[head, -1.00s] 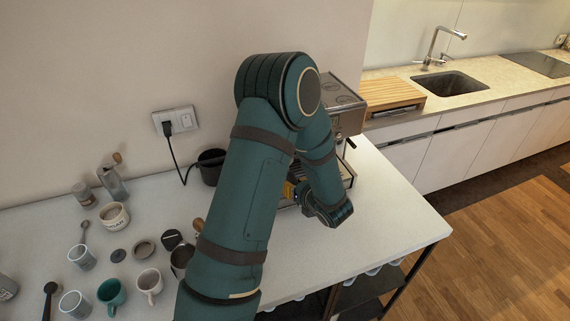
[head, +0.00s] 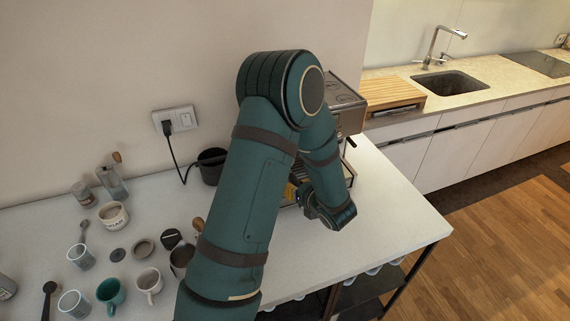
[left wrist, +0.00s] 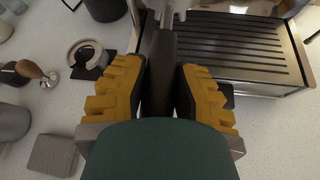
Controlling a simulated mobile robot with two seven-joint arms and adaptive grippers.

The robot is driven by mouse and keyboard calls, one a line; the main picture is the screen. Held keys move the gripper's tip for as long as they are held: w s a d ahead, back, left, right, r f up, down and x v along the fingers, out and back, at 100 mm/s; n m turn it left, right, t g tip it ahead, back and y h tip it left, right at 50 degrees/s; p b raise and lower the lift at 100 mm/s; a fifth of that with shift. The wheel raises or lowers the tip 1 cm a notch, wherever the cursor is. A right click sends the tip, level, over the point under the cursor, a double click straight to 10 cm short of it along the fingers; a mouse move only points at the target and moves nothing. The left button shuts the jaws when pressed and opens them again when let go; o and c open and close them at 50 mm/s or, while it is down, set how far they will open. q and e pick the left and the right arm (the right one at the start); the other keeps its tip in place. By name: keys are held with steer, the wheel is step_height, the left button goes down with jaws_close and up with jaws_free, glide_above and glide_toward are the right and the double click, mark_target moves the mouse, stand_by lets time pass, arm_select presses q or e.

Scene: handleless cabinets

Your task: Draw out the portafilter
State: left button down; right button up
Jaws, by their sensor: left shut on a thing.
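The portafilter (left wrist: 162,55) shows in the left wrist view as a dark handle running up toward a metal part at the top edge. My left gripper (left wrist: 158,92) has yellow ridged fingers on both sides of this handle and is shut on it. The portafilter's basket end is out of view. The espresso machine (head: 346,98) stands by the wall in the head view, partly covered by my left arm. Its slatted drip tray (left wrist: 240,48) lies right of the handle in the left wrist view. My arm hides the portafilter in the head view. My right gripper is not in view.
Several cups, including a green mug (head: 111,293), and a steel pitcher (head: 181,258) stand on the left counter. A wooden-handled tamper (left wrist: 38,73) and a ring stand (left wrist: 88,58) lie left of the gripper. The counter (head: 385,220) is clear on the right.

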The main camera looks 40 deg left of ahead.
arm_select(q)
steer(key=shift+s+d+r, duration=0.1)
steer(key=shift+s+d, duration=0.15)
steer(key=shift+d, duration=0.2)
steer(key=shift+s+d+r, duration=0.1)
steer(key=shift+s+d, duration=0.1)
steer(key=shift+d, duration=0.2)
steer(key=shift+d, duration=0.15)
stand_by(0.5)
steer(key=shift+s+d+b, duration=0.25)
steer(key=shift+s+d, duration=0.2)
steer(key=shift+d, duration=0.4)
steer(key=shift+s+d+b, duration=0.25)
steer(key=shift+s+d, duration=0.2)
steer(key=shift+d, duration=0.35)
steer(key=shift+d, duration=0.15)
steer(key=shift+s+d+b, duration=0.2)
steer(key=shift+s+d, duration=0.3)
steer(key=shift+d, duration=0.35)
steer(key=shift+s+d+b, duration=0.2)
steer(key=shift+s+d, duration=0.25)
steer(key=shift+d, duration=0.35)
